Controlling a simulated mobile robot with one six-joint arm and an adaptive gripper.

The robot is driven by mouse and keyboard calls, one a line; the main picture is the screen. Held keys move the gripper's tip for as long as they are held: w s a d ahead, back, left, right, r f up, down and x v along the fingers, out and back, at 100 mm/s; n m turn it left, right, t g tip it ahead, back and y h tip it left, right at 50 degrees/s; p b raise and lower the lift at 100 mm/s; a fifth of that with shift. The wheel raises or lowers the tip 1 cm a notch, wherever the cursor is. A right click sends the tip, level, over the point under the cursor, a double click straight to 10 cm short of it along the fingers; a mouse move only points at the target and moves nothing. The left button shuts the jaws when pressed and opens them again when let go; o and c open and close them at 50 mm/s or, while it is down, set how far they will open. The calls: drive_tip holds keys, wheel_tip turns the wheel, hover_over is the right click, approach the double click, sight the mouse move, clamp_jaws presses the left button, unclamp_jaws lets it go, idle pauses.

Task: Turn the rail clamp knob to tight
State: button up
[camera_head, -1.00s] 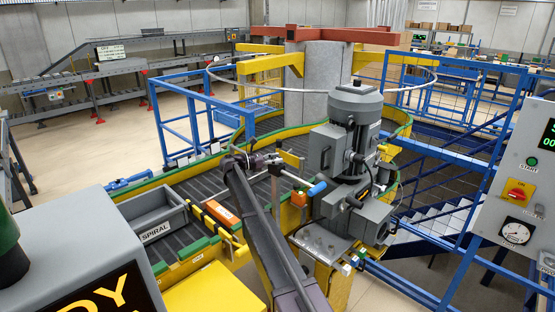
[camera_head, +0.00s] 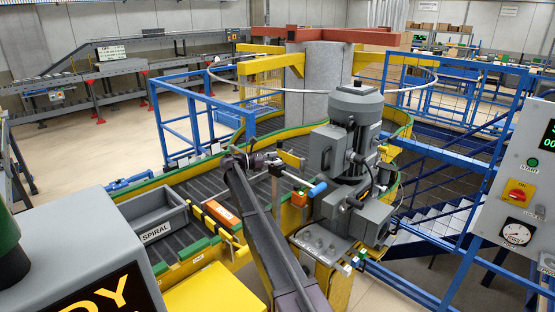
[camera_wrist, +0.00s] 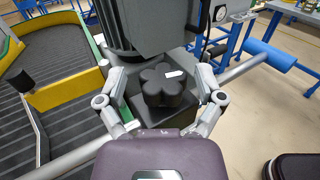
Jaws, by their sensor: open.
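The rail clamp knob (camera_wrist: 167,88) is a black lobed knob with a white mark on top, seen in the wrist view. It sits on a dark block. My gripper (camera_wrist: 162,86) is open, with one finger on each side of the knob. I cannot tell whether the fingers touch it. In the head view my gripper (camera_head: 272,163) is at the left of the grey motor unit, small and partly hidden, and I cannot make out the knob there.
A grey rod with a blue grip (camera_head: 317,188) stands close to my gripper; the grip also shows in the wrist view (camera_wrist: 268,54). The grey motor unit (camera_head: 352,135) rises just beyond. A grey SPIRAL bin (camera_head: 152,215) and an orange block (camera_head: 221,212) are left.

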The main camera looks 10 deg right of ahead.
drive_tip(key=s+a, duration=0.1)
drive_tip(key=a, duration=1.1)
drive_tip(key=shift+s, duration=0.1)
idle(0.4)
drive_tip(key=s+d+f+m+g+y, duration=0.1)
drive_tip(key=s+d+f+m+y, duration=0.3)
drive_tip(key=s, duration=0.3)
drive_tip(key=s+d+f+m+y, duration=0.1)
drive_tip(key=s+d+f, duration=0.3)
drive_tip(key=s+d, duration=0.25)
drive_tip(key=s+d+f+m+g+y, duration=0.1)
drive_tip(key=s+d+f+m+y, duration=0.25)
drive_tip(key=s, duration=0.45)
drive_tip(key=s+f+m+y, duration=0.2)
drive_tip(key=s+m+y, duration=0.1)
drive_tip(key=s, duration=0.4)
drive_tip(key=s+f+m+y, duration=0.2)
drive_tip(key=s+m+y, duration=0.1)
drive_tip(key=s, duration=0.5)
drive_tip(key=s+a+f+m+y, duration=0.1)
drive_tip(key=s+f+m+y, duration=0.2)
drive_tip(key=s, duration=0.5)
drive_tip(key=shift+m, duration=0.75)
